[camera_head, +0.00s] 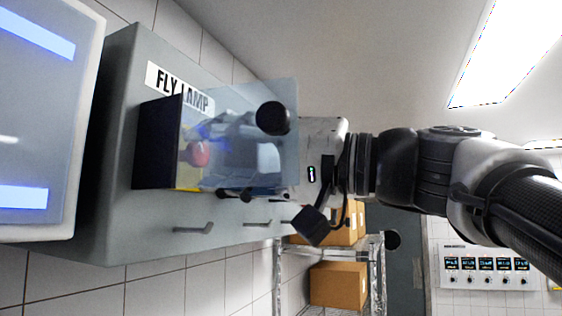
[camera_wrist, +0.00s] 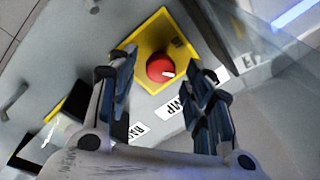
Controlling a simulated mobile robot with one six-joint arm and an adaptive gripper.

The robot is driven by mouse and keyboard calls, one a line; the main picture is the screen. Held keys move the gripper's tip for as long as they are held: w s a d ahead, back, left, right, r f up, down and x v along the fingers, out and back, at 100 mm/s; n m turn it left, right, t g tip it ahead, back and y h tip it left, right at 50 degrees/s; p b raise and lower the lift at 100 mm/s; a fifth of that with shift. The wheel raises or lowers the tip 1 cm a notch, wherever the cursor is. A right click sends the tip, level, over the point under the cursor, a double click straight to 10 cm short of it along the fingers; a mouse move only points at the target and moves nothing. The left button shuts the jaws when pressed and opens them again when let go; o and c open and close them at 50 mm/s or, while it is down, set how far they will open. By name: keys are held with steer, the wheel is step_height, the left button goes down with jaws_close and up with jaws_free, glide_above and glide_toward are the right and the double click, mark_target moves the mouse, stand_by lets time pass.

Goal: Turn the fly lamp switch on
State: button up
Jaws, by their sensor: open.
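The fly lamp switch is a round red knob (camera_wrist: 160,67) with a small white mark, on a yellow plate (camera_wrist: 150,42). In the head view the knob (camera_head: 196,153) shows blurred through a clear cover (camera_head: 282,93), beside the FLY LAMP label (camera_head: 167,82). The cover stands out from the cabinet. My gripper (camera_wrist: 163,72) is open, its fingers pointing at the plate with the knob seen between the tips. I cannot tell whether they touch it. In the head view my gripper (camera_head: 222,160) is partly veiled by the cover.
The grey cabinet (camera_head: 125,215) has handles (camera_head: 193,229) along its lower side. A lit panel (camera_head: 40,110) stands close at left. A wire shelf with cardboard boxes (camera_head: 338,285) and a wall control panel (camera_head: 487,268) are farther back. The clear cover is close beside my fingers.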

steer(key=v, duration=1)
steer(key=d+n, duration=0.1)
steer(key=n, duration=0.1)
steer(key=d+r+n+p, duration=0.1)
steer(key=d+n, duration=0.1)
steer(key=n, duration=0.1)
steer(key=d+n+g, duration=0.1)
steer(key=d+n, duration=0.1)
steer(key=shift+d+r+n+h+p, duration=0.25)
steer(key=shift+r+n+h+p, duration=0.05)
steer(key=shift+r+h+p, duration=0.1)
steer(key=shift+n+g, duration=0.3)
steer(key=shift+n, duration=0.1)
steer(key=x, duration=0.5)
steer(key=p+x, duration=0.1)
steer(key=x, duration=0.5)
steer(key=p+x, duration=0.1)
steer(key=x, duration=0.5)
steer(key=shift+s+a+f, duration=0.1)
steer(key=shift+a+f, duration=0.05)
steer(key=shift+f, duration=0.1)
steer(key=shift+c, duration=0.3)
steer(key=c, duration=1)
